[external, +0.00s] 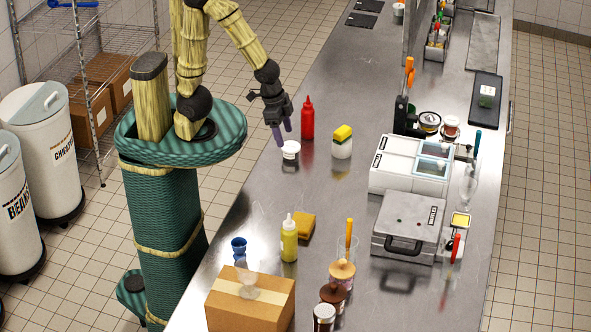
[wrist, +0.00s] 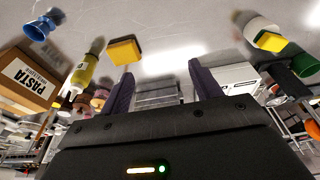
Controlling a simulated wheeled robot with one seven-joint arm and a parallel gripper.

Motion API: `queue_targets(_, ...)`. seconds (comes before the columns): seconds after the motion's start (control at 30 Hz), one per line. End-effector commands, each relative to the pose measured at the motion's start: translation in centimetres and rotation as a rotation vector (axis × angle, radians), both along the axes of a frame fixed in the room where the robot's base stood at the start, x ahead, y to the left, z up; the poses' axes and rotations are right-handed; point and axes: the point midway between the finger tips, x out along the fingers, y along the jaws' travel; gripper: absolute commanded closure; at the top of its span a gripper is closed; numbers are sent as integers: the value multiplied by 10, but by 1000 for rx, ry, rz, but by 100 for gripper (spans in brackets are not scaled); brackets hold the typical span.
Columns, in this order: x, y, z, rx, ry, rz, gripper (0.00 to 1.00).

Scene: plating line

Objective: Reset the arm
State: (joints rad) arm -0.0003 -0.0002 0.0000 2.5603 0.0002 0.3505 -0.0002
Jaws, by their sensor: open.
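My gripper (external: 283,132) is at the end of my arm, above the left part of the steel counter (external: 352,95). Its two purple fingers point down, close to a small white cup (external: 290,150). I cannot tell whether they touch the cup. In the wrist view my gripper (wrist: 158,85) has its fingers spread apart, with nothing held between them. The cup is not clearly seen in the wrist view.
A red bottle (external: 307,118) stands just right of my gripper, with a yellow-topped white container (external: 342,142) further right. A yellow bottle (external: 289,240), a sponge (external: 304,226) and a cardboard box (external: 250,303) are nearer. White appliances (external: 411,165) stand at right.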

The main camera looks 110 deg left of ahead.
Motion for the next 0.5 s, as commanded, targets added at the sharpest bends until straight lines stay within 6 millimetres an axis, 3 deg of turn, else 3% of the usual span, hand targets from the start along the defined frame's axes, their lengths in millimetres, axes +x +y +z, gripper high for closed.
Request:
queue_targets(0.03,0,0,27,0,0,0,37)
queue_targets(0.2,0,0,61,0,0,0,37)
queue_targets(0.33,0,0,71,0,0,0,37)
queue_targets(0.5,0,0,69,0,0,0,37)
